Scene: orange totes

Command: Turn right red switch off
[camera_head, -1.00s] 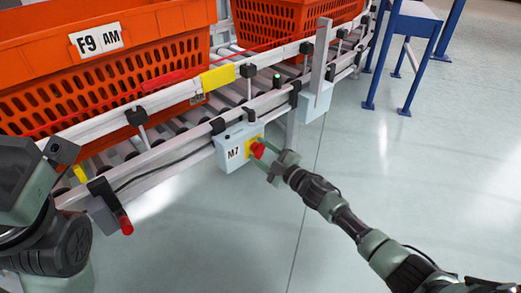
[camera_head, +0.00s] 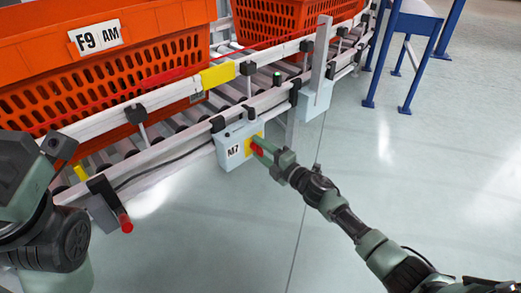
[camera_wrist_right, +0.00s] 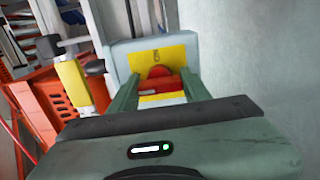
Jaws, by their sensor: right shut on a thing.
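The red switch (camera_head: 257,150) sits on a yellow plate on the front of the grey box labelled M7 (camera_head: 230,158), fixed to the conveyor's side. My right gripper (camera_head: 260,150) is at the switch, with its fingers on either side of the red knob. In the right wrist view the red switch (camera_wrist_right: 160,82) shows between the two green fingers, in front of the yellow plate. The gripper is shut on it. The fingers partly hide the knob in the head view. Part of my left arm shows at the left edge, but its fingertips are not visible.
Orange totes (camera_head: 105,75) stand on the roller conveyor (camera_head: 165,140). A red-tipped handle (camera_head: 122,220) sticks out from the conveyor's near left end. A second grey box (camera_head: 314,100) hangs farther right. A blue-legged table (camera_head: 405,55) stands at the back. The floor on the right is clear.

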